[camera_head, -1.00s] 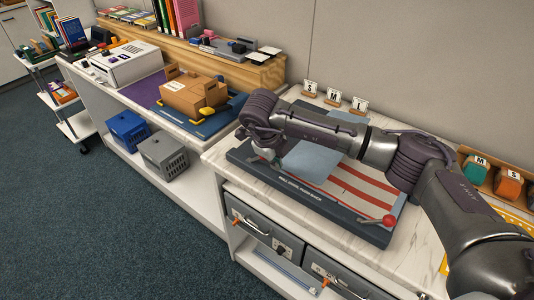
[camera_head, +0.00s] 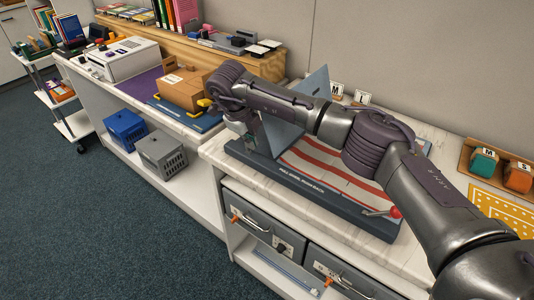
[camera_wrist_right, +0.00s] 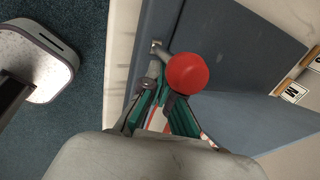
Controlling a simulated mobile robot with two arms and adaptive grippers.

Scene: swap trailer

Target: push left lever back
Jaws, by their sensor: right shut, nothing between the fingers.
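The board (camera_head: 310,190) with striped red and white paper lies on the marble counter. Its blue-grey flap (camera_head: 300,100) stands tilted up at the left part. The left lever's red knob (camera_wrist_right: 187,73) shows in the right wrist view, on a metal rod (camera_wrist_right: 163,54) at the board's edge. My right gripper (camera_head: 250,141) is at the board's left end; in the wrist view its teal-padded fingers (camera_wrist_right: 160,108) are close to the rod and knob, shut with nothing between them. Whether they touch is unclear. My arm hides the left lever in the head view. The right lever's red knob (camera_head: 395,212) is at the board's right end.
Size cards (camera_head: 361,97) stand behind the board. Colored rolls (camera_head: 483,164) sit in a wooden rack at right. A cardboard box (camera_head: 186,88) is on the counter to the left. Drawers (camera_head: 265,230) are below.

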